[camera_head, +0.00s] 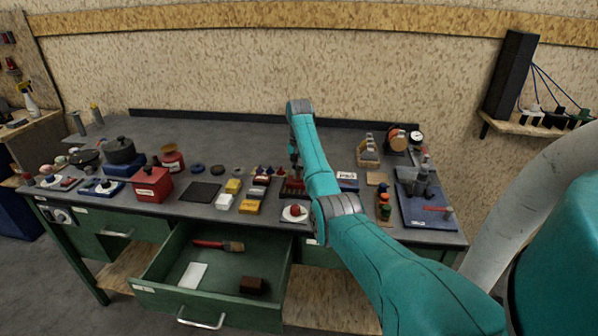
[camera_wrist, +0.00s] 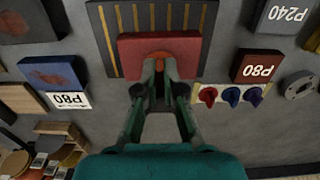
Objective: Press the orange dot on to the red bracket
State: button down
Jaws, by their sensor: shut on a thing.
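The red bracket (camera_wrist: 185,44) is a flat red block in the wrist view. It lies on a dark board with yellow stripes (camera_wrist: 112,28). I cannot tell whether the dot touches the bracket. In the head view my gripper (camera_head: 294,165) points down over the workbench, and the red bracket (camera_head: 292,188) is partly hidden by my arm. The dot is too small to tell there.
Sanding blocks marked P80 (camera_wrist: 255,66) and P240 (camera_wrist: 283,15) lie right of the bracket, near a strip with coloured knobs (camera_wrist: 230,95). Another block (camera_wrist: 52,73) lies left. In the head view an open green drawer (camera_head: 215,270) juts out below the bench top.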

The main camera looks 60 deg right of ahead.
jog(key=shift+f, duration=0.45)
dwell(0.6)
jog(key=c, duration=1.2)
grip_release()
jog(key=shift+r, duration=3.75)
